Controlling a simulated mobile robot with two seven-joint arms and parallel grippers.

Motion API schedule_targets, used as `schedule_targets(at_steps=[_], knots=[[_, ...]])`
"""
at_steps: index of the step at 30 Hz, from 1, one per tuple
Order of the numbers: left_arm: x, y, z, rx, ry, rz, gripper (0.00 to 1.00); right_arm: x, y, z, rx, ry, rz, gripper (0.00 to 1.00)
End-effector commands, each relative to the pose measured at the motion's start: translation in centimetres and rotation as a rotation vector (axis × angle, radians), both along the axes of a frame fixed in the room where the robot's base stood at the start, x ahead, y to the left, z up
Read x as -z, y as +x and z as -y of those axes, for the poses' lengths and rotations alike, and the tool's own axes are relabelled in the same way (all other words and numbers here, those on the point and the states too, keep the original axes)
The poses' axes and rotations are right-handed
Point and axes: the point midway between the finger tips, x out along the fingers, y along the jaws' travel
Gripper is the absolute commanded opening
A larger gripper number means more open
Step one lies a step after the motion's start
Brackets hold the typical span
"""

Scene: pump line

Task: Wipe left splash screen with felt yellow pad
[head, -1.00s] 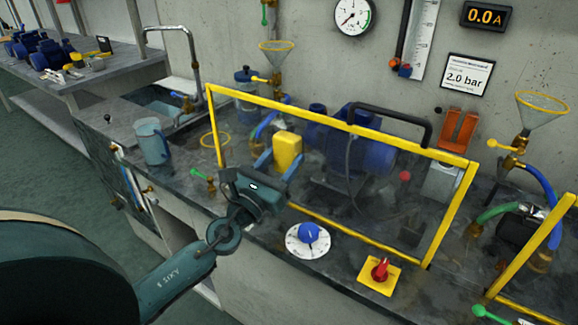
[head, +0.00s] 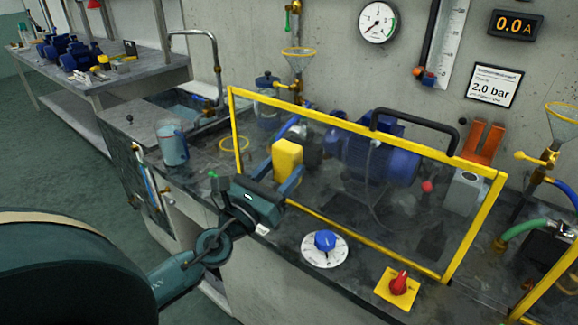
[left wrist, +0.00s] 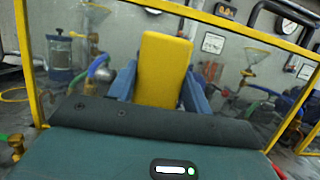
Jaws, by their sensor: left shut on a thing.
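The left splash screen (head: 345,235) is a clear, smudged-looking panel in a yellow frame, standing on the dark bench. Its frame also shows in the left wrist view (left wrist: 27,60). My left gripper (head: 278,183) is shut on the yellow pad (head: 287,160), before the screen's left part. The left wrist view shows the pad (left wrist: 163,70) upright between the two blue fingers, with the clear panel around it. The pad is at or very near the panel; I cannot tell whether it touches. The wrist hides the screen's lower left corner. My right gripper is out of view.
Behind the screen stands a blue pump motor (head: 375,155). In front are a blue dial (head: 325,241) and a red switch (head: 398,284) on a yellow plate. A clear jug (head: 172,143) stands left. Another yellow frame (head: 550,270) is at the right.

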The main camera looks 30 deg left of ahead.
Motion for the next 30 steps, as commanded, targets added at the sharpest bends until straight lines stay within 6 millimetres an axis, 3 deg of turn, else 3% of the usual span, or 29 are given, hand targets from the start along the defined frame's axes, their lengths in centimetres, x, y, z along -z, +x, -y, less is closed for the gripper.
schedule_targets(at_steps=[6,17,30], knots=[[0.1,-1.7,-0.1,0.001,-0.001,-0.001,0.31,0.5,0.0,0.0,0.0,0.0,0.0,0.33],[0.0,-2.0,-0.1,0.001,-0.001,0.0,0.31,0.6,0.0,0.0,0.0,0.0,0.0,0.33],[0.0,-4.8,-0.4,0.0,0.0,0.0,0.31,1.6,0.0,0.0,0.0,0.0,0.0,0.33]])
